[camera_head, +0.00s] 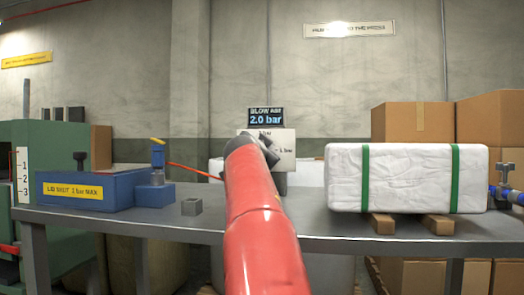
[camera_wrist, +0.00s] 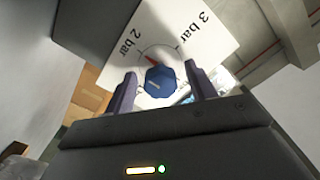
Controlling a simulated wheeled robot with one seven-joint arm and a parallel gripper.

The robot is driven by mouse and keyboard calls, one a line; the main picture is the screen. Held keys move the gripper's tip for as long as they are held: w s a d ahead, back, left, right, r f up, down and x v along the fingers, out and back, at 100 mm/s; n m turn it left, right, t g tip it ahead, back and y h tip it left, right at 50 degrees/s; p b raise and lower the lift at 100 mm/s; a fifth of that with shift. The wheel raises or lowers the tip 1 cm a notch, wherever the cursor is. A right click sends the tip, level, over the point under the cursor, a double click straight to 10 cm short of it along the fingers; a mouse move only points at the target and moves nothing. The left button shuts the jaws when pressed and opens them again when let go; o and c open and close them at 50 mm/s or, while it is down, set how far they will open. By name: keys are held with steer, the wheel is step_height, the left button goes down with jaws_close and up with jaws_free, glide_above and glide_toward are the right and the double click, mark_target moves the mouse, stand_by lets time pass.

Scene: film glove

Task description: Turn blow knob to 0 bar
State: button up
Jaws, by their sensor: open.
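The blue blow knob (camera_wrist: 160,80) shows in the wrist view on a white dial plate (camera_wrist: 185,22) marked "2 bar" and "3 bar". A red pointer mark lies just above the knob, between those two labels. My gripper (camera_wrist: 161,70) is open, with one dark finger on each side of the knob; I cannot tell whether they touch it. In the head view the dial plate (camera_head: 286,150) is partly hidden behind my red arm, and the knob is hidden. The display (camera_head: 266,118) above it reads 2.0 bar.
A grey bench (camera_head: 370,232) runs across the front. A white block with green straps (camera_head: 405,178) rests on wooden blocks at right. Cardboard boxes (camera_head: 412,121) are stacked behind.

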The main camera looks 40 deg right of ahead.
steer(key=c, duration=1)
steer(key=shift+o, duration=0.2)
